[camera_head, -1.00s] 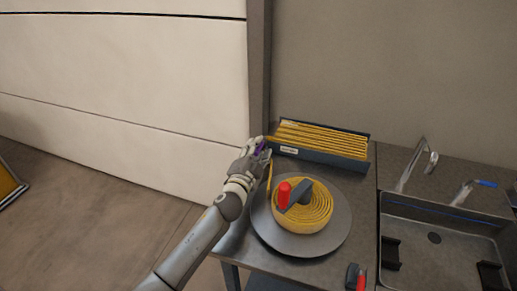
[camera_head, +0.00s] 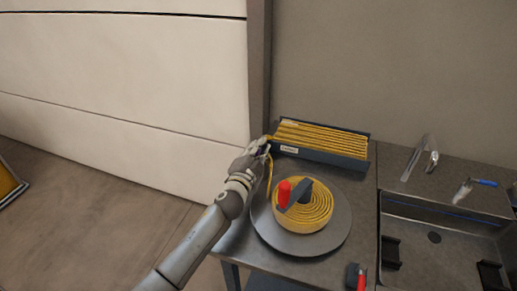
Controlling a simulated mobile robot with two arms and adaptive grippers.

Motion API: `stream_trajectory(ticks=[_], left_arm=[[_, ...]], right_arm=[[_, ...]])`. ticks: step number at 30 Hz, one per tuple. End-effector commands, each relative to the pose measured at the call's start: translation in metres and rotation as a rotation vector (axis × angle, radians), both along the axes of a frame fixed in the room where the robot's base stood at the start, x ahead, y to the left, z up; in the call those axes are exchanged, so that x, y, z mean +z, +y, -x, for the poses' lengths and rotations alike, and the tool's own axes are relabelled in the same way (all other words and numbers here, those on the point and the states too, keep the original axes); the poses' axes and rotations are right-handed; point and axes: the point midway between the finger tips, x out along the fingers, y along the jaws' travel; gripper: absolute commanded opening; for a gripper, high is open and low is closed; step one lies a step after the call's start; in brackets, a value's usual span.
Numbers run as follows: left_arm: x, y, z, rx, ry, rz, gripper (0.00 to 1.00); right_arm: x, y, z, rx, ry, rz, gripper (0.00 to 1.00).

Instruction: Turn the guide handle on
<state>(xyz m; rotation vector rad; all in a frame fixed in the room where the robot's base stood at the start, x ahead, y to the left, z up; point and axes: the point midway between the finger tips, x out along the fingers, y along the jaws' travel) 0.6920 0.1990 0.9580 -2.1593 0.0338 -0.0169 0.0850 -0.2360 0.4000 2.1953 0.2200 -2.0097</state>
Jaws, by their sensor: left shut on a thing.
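My left gripper (camera_head: 264,147) is at the left end of the long dark tray, by the yellow strip that runs down to the coil. It is shut on a small dark part, which I take to be the guide handle; the fingers hide most of it, so its angle cannot be told. A coil of yellow strip (camera_head: 318,222) lies on a round grey plate (camera_head: 337,238). A dark crank bar with an upright red knob (camera_head: 284,194) sits on top of the coil, apart from the gripper. My right gripper is not in view.
The dark tray (camera_head: 332,157) holds several yellow strips at the back of the grey table. A small red-handled part (camera_head: 361,279) is at the front edge.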

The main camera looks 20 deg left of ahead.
Motion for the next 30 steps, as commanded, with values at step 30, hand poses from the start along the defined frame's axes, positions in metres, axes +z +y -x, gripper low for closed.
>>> stream_trajectory(ticks=[30], left_arm=[[0.002,-0.014,-0.002,0.260,-0.003,0.001,0.22]], right_arm=[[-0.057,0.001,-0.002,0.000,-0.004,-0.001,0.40]])
